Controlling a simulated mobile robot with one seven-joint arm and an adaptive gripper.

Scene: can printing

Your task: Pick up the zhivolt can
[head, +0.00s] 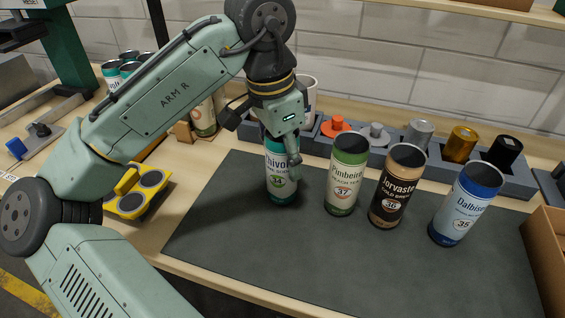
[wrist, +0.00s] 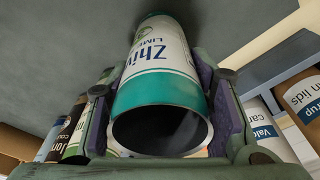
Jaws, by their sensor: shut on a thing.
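The zhivolt can (head: 281,180) is white and teal, with its name partly hidden by my gripper in the head view. It is upright at the left of a row of cans on the dark mat (head: 300,240). My gripper (head: 280,148) comes down on it from above and is shut on its upper part. In the wrist view the open-topped can (wrist: 160,75) sits between the two purple-padded fingers (wrist: 165,105). I cannot tell whether its base touches the mat.
To its right stand a green can (head: 346,175), a black-and-tan can (head: 397,187) and a blue can (head: 465,204). Behind them is a grey rack (head: 375,150) with coloured parts. A yellow tray (head: 138,197) lies left, a cardboard box (head: 545,245) right. The front mat is clear.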

